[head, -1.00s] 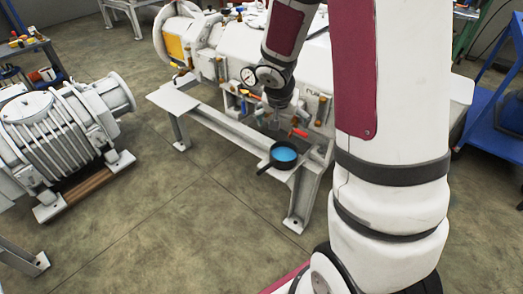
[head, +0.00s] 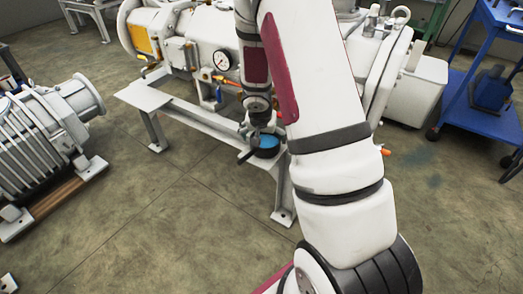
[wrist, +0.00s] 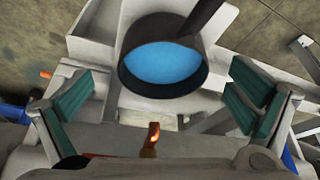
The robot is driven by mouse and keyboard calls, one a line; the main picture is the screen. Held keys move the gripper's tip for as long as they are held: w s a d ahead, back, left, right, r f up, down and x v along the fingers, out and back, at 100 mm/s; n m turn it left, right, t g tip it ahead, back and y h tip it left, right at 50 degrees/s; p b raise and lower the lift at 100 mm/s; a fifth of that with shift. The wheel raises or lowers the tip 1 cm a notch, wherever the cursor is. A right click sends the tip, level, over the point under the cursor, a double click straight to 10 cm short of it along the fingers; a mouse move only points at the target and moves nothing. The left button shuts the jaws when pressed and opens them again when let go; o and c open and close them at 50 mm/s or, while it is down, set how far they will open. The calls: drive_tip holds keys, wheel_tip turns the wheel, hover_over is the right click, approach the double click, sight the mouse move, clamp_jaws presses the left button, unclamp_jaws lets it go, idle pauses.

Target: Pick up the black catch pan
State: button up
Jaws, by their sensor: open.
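The black catch pan (wrist: 163,88) holds bright blue liquid and sits on the light grey frame ledge (wrist: 85,22). Its dark handle points up and to the right in the wrist view. In the head view the pan (head: 267,153) is at the ledge's near end, partly hidden by my arm. My gripper (wrist: 160,97) is open, with one green-padded finger on each side of the pan in the picture, both apart from it. In the head view the gripper (head: 258,130) is just above the pan, and its fingertips are hard to make out.
The white vacuum machine with a gauge (head: 221,60) and valves stands behind the ledge. An orange-brown fitting (wrist: 151,140) shows below the pan in the wrist view. A ribbed white pump (head: 45,135) is at left, a blue cart (head: 470,105) at right. The floor in front is clear.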

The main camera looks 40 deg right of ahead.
drive_tip(key=x, duration=0.1)
drive_tip(key=b+x, duration=0.1)
drive_tip(key=x, duration=0.3)
drive_tip(key=shift+w+d+b, duration=0.1)
drive_tip(key=shift+w+b, duration=0.2)
drive_tip(key=c, duration=1.3)
